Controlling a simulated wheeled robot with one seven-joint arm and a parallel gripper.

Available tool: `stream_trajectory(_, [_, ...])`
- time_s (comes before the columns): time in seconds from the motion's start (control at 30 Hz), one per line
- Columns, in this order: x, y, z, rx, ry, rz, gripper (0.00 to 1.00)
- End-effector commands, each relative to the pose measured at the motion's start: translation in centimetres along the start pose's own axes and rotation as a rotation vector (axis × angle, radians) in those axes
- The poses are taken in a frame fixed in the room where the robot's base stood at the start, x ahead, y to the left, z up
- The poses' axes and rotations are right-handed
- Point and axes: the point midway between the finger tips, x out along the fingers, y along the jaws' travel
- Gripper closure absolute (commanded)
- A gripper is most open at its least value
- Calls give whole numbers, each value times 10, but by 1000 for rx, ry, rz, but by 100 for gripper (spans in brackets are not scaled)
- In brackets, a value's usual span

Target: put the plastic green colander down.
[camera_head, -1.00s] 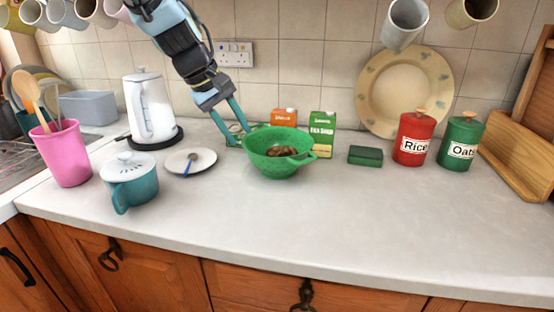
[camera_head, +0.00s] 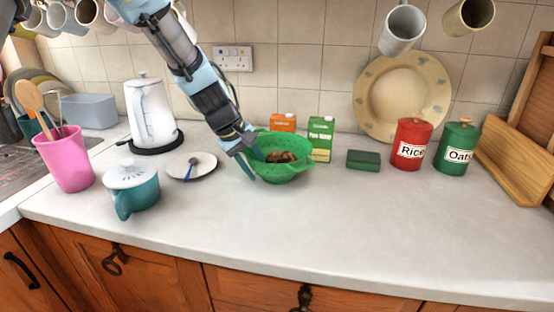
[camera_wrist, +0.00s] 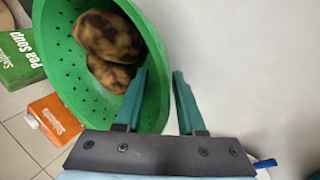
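The green plastic colander (camera_head: 285,172) stands upright on the counter, in front of the cartons. It holds brown, mottled, potato-like lumps (camera_head: 281,157); two show in the wrist view (camera_wrist: 108,38). My gripper (camera_head: 250,166) is at the colander's left side. In the wrist view, my gripper (camera_wrist: 160,76) is open, with one finger over the inside of the colander (camera_wrist: 62,55) and the other outside its wall. The rim passes between the fingers, with a visible gap to the outer finger. Whether the inner finger touches the wall cannot be told.
A green soup carton (camera_head: 321,139) and an orange carton (camera_head: 283,122) stand close behind the colander. A saucer with a spoon (camera_head: 205,168) and a teal pot (camera_head: 133,190) are left. A green sponge (camera_head: 363,160) lies right. The front counter (camera_head: 350,220) is clear.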

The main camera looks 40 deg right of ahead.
Motion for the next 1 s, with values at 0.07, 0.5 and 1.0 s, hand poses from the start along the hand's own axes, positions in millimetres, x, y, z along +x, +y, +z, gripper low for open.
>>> stream_trajectory(0.07, [0,0,0,0,0,0,61])
stream_trajectory(0.5, [0,0,0,0,0,0,100])
stream_trajectory(1.0, [0,0,0,0,0,0,100])
